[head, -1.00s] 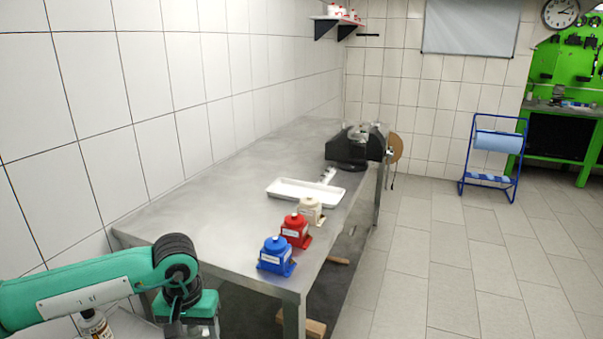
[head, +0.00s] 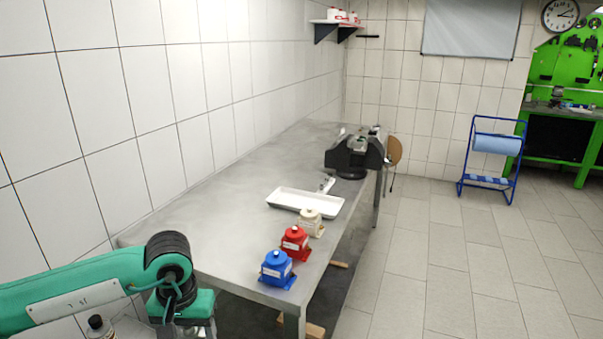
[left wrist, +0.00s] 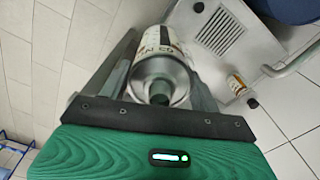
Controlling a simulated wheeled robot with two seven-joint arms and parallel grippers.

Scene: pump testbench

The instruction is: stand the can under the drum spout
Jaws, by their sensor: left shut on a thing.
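In the left wrist view my left gripper (left wrist: 162,46) is shut on a metal can (left wrist: 160,72) with a pale printed label, held between its two fingers. The can's lower body and what lies directly under it are hidden. Part of a dark blue drum (left wrist: 293,8) shows at the upper right edge; I cannot make out its spout. In the head view my left gripper (head: 190,330) is at the bottom left, cut off by the frame edge. My right gripper is not in view.
In the left wrist view a grey metal platform (left wrist: 210,75) has a slotted grate, a small labelled container (left wrist: 238,85) and a curved grey pipe (left wrist: 292,60). The head view shows a steel bench (head: 235,190) with a white tray (head: 303,202) and blue (head: 277,268), red (head: 295,242) and cream pumps (head: 310,224).

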